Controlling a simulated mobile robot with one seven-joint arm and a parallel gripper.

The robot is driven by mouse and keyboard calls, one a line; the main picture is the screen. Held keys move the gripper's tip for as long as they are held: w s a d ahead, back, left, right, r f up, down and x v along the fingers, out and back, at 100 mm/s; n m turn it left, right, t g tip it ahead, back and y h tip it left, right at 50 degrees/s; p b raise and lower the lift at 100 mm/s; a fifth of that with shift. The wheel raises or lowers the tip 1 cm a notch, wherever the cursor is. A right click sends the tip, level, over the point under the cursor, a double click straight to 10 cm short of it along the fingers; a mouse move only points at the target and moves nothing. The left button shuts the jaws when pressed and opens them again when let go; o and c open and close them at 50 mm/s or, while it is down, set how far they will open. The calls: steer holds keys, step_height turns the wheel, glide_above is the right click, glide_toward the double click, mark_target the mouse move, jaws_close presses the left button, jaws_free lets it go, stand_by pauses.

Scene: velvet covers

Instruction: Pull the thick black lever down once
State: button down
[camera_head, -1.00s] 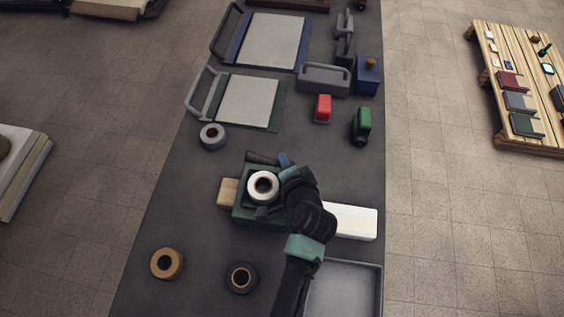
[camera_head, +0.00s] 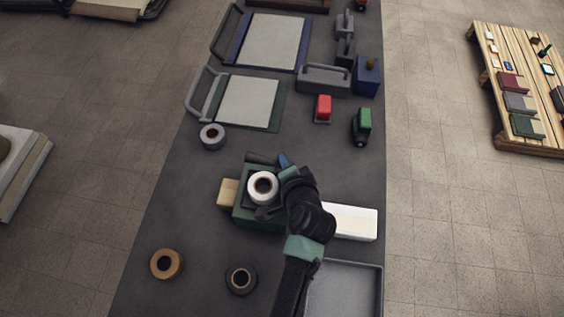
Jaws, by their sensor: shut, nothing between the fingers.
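A green machine (camera_head: 243,214) stands on the dark table, with a white roll (camera_head: 263,187) on top of it. A thick black bar, which looks like the lever (camera_head: 259,159), shows at the machine's far side, close to level. My gripper (camera_head: 285,168) is at the machine's right far side, beside the bar's right end. It is shut and empty. My wrist hides its fingertips and the machine's right side, so I cannot tell whether it touches the lever.
A white block (camera_head: 351,222) lies right of the machine and a grey tray (camera_head: 345,289) in front. Brown (camera_head: 167,264) and black (camera_head: 241,278) rolls stand at the front left. A red-topped device (camera_head: 323,108) and a green one (camera_head: 361,126) stand farther back.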

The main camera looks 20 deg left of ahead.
steer(key=shift+s+a+f+g+p, duration=0.25)
steer(key=shift+s+f+g+p, duration=0.35)
steer(key=shift+s+f, duration=0.25)
steer(key=shift+d, duration=0.25)
steer(key=shift+t, duration=0.3)
steer(key=r+p, duration=0.1)
steer(key=d+r+p, duration=0.1)
steer(key=r, duration=0.1)
steer(key=d+r+p, duration=0.1)
steer(key=p, duration=0.1)
steer(key=shift+w+r, duration=0.2)
steer(key=shift+r, duration=0.2)
steer(key=shift+w+r, duration=0.15)
steer(key=shift+r, duration=0.05)
steer(key=shift+r, duration=0.1)
